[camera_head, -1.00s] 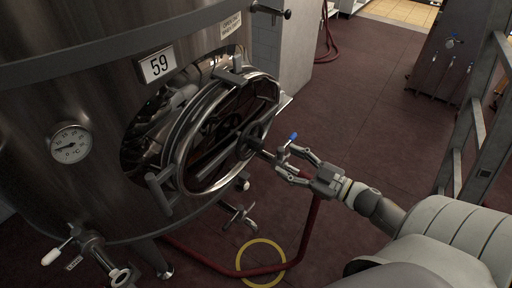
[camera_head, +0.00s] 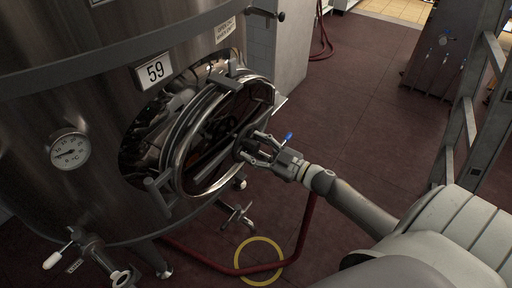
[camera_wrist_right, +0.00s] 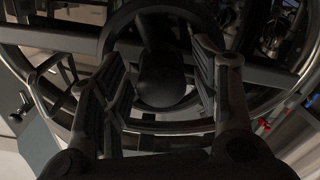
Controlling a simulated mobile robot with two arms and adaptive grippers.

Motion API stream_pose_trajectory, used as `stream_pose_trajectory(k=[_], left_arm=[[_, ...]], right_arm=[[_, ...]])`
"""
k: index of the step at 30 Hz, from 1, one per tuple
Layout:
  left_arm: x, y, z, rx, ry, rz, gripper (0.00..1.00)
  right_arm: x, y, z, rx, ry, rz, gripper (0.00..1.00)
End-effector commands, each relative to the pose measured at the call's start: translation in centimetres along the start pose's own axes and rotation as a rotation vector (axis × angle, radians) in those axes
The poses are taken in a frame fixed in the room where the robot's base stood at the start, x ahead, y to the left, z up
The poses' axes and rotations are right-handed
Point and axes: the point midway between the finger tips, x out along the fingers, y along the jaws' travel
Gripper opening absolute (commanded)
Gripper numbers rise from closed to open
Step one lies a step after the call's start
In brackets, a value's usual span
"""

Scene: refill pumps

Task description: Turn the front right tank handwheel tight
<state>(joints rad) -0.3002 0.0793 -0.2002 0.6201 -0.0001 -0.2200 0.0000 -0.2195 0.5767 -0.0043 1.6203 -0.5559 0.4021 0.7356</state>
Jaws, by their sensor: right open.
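The steel tank (camera_head: 60,120) with number plate 59 stands at the left in the head view. Its round manway door (camera_head: 178,165) has a dark handwheel (camera_head: 240,147) at its centre, partly hidden by my gripper. My right gripper (camera_head: 251,148) is at the handwheel with its fingers spread. In the right wrist view, the handwheel's dark rim and round hub (camera_wrist_right: 163,82) lie between the open fingers of the gripper (camera_wrist_right: 163,88). I cannot tell whether the fingers touch it. My left gripper is not in view.
A dial thermometer (camera_head: 70,149) and a valve with a white handle (camera_head: 62,252) are on the tank's front. A red hose (camera_head: 311,215) lies on the dark red floor below. A grey metal frame (camera_head: 466,125) stands at the right. The floor between is mostly clear.

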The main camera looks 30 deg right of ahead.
Motion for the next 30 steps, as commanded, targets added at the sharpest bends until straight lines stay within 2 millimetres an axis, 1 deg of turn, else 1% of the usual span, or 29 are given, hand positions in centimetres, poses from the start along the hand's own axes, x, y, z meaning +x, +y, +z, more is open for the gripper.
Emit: stream_pose_trajectory(k=[8,21,30], left_arm=[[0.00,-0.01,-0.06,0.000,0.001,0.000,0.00],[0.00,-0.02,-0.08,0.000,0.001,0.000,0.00],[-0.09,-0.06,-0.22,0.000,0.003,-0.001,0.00]], right_arm=[[0.08,-0.02,0.04,0.000,-0.001,0.000,0.56],[0.06,-0.03,0.03,0.000,0.000,-0.001,0.00],[0.46,0.14,0.08,0.019,-0.001,-0.001,0.00]])
